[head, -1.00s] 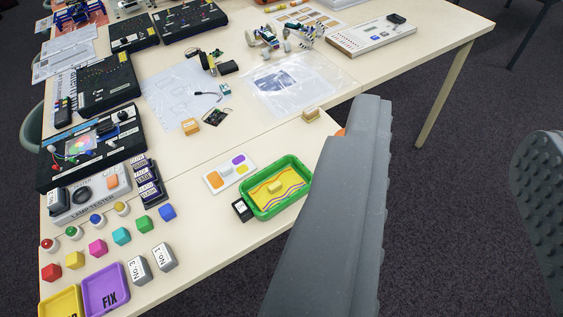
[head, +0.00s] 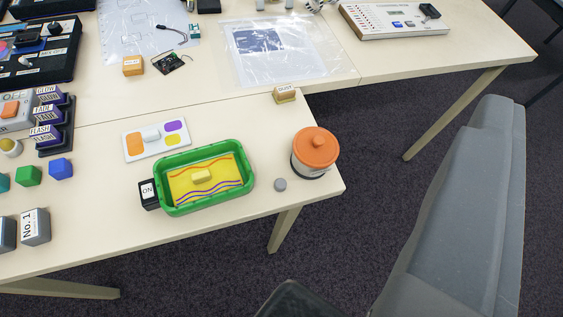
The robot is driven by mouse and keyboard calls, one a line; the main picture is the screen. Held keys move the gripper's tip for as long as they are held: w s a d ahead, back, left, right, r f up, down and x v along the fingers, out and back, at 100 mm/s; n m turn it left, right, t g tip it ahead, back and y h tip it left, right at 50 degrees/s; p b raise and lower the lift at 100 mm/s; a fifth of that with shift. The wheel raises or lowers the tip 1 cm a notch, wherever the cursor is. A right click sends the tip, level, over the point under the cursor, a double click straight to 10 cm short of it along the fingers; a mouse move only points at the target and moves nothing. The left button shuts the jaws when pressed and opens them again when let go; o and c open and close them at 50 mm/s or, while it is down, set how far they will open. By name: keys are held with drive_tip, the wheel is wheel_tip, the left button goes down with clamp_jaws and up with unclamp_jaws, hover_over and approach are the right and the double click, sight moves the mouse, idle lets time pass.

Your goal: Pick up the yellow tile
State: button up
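Yellow shows in two places. A white card (head: 137,155) behind the tray bears a yellow patch (head: 172,139), beside orange, purple and white ones. I cannot tell which of these is the tile. My gripper (head: 490,125) shows as one large grey finger at the right, over the floor and well apart from the tray. Its other finger is not clearly in view, and nothing shows held.
An orange-lidded pot (head: 315,150) and a small grey disc (head: 280,185) stand right of the tray. A black ON box (head: 148,195) stands close by its left side. A labelled wooden block (head: 285,95) is behind. The table's front edge is near.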

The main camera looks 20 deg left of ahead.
drive_tip(key=w+a+f+n+y+p, duration=0.25)
drive_tip(key=w+f, duration=0.25)
drive_tip(key=f, duration=0.3)
drive_tip(key=n+g+y+p, duration=0.4)
drive_tip(key=n+g+y, duration=0.2)
drive_tip(key=g+y, duration=0.25)
approach(201, 176)
drive_tip(key=b+x, duration=0.1)
drive_tip(key=x, duration=0.3)
drive_tip(key=shift+d, duration=0.1)
drive_tip(key=x, duration=0.4)
drive_tip(key=shift+s, duration=0.1)
drive_tip(key=shift+w+a+f, duration=0.25)
drive_tip(key=shift+w+a, duration=0.1)
drive_tip(key=shift+a, duration=0.1)
